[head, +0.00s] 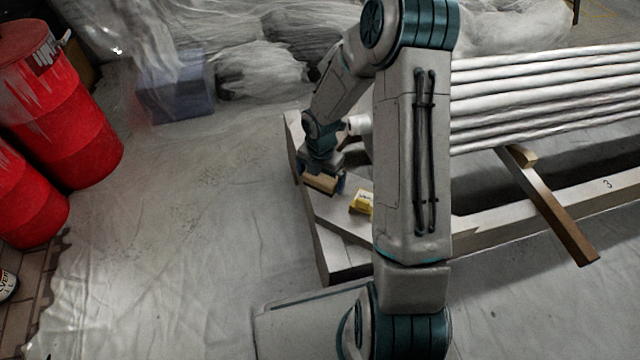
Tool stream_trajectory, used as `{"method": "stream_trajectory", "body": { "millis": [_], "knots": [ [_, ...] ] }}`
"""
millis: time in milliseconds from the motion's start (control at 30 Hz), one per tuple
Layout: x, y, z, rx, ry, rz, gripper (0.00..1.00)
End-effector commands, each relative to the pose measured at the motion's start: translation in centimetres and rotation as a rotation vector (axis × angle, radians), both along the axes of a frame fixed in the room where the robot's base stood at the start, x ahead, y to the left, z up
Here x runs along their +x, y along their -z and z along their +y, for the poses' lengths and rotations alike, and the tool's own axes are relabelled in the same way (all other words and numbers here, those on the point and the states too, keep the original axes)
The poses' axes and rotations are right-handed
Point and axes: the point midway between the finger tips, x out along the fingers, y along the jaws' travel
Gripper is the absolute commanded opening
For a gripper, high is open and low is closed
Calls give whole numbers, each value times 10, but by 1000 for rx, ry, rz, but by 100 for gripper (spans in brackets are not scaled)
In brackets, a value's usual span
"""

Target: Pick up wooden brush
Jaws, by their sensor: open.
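My gripper (321,178) points down over the left end of a pale wooden frame. Its fingers are open, one on each side of a small tan wooden piece, which looks like the wooden brush (319,184). The brush lies directly under the gripper's palm, and its upper part is partly hidden by the gripper. I cannot tell whether either finger touches it. Bristles cannot be made out at this size.
A small yellow box (361,202) stands right of the brush on the pale frame (345,262). A white cylindrical thing (359,123) is behind, partly hidden by my arm. White pipes (540,95) and a wooden beam (550,210) lie at right. Red barrels (60,110) stand left; sheeted floor between is clear.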

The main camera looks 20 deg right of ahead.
Motion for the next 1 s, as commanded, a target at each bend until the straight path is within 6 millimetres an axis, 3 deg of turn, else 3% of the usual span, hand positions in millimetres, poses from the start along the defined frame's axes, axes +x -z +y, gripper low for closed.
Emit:
{"method": "stream_trajectory", "body": {
  "millis": [100, 233, 567, 1000],
  "knots": [
    [0, -1, 0, 0, 0, 0, 100],
    [0, -1, 0, 0, 0, 0, 66],
    [0, -6, 0, 0, 0, -1, 66],
    [1, -82, 0, 0, 0, -3, 66]
  ]
}}
